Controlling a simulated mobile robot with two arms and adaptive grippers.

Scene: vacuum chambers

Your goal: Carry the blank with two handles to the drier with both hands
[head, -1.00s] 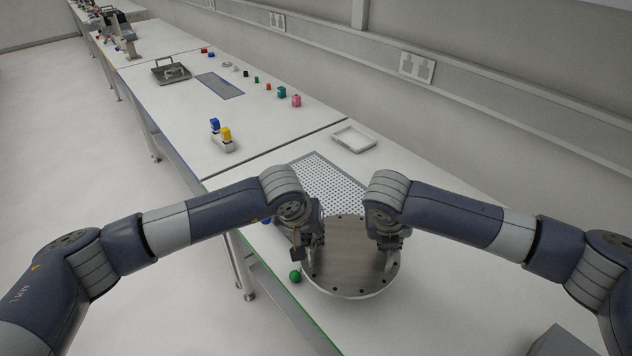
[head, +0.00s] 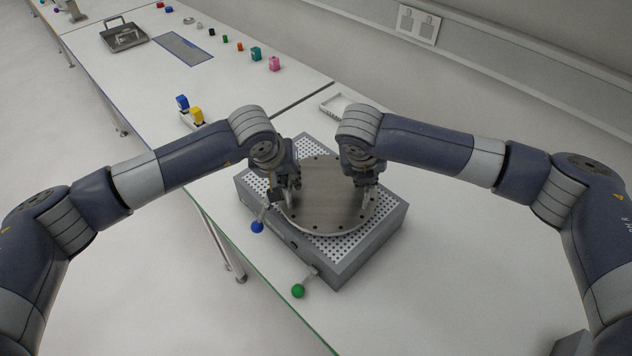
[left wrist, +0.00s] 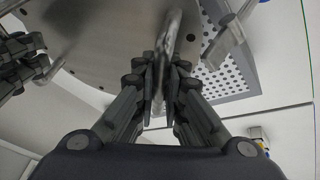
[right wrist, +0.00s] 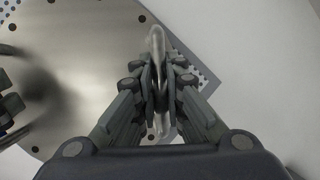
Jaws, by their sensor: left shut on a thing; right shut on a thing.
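The blank (head: 325,205) is a round metal disc with small holes around its rim and two upright handles. In the head view it is over the middle of a grey box with a perforated top (head: 372,246), which looks like the drier. I cannot tell whether it touches the top. My left gripper (head: 281,197) is shut on one handle, a bar seen in the left wrist view (left wrist: 168,45). My right gripper (head: 364,191) is shut on the other handle, seen in the right wrist view (right wrist: 157,45). The grippers partly hide both handles.
The box has levers with a blue knob (head: 257,227) and a green knob (head: 298,291) on its near-left side, close to the table edge. A white tray (head: 336,104) lies behind. Yellow (head: 197,116) and blue (head: 182,102) pieces stand further left. Table right of the box is clear.

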